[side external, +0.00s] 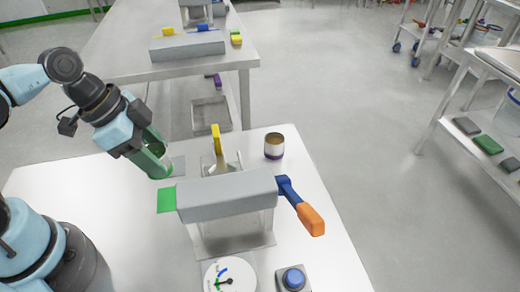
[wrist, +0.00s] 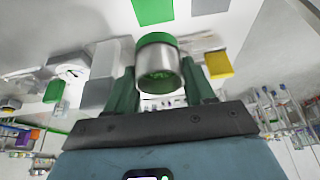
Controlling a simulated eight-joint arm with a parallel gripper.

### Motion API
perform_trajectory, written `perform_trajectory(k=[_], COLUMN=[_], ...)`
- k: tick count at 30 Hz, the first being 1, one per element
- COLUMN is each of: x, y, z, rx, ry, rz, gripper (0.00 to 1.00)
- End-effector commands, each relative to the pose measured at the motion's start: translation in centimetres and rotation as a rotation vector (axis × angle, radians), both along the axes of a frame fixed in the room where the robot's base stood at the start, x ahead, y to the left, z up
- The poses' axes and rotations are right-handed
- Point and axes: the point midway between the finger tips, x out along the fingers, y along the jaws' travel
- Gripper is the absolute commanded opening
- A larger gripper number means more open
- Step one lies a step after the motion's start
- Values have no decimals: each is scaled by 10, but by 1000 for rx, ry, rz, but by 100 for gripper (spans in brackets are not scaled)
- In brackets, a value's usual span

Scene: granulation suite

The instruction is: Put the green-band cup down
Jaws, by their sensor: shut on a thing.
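In the wrist view, a metal cup with a green band (wrist: 158,62) sits between the two green fingers of my gripper (wrist: 161,84). The gripper is shut on it. The green band is at the cup's far end, away from my wrist. In the side view my gripper (side external: 153,160) is low over the left back part of the white table (side external: 110,215), left of the grey press. The fingers mostly hide the cup there, and I cannot tell whether it touches the table. A green square (side external: 167,200) lies on the table, with a grey square (side external: 178,166) behind it.
A grey press (side external: 225,196) stands mid-table, with an orange-handled blue lever (side external: 301,206) on its right. A yellow piece (side external: 216,138) stands behind it. A purple-band cup (side external: 274,147) stands back right. A dial (side external: 229,275) and blue button (side external: 293,278) are in front.

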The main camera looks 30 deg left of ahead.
Motion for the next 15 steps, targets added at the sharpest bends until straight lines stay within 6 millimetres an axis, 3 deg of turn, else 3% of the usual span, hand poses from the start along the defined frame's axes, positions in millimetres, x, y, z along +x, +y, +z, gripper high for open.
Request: perform_trajectory(k=[9, 15], x=[0, 1], y=[0, 0], z=[-37, -50], rx=[0, 0], ry=[0, 0], rz=[0, 1], gripper=[14, 14])
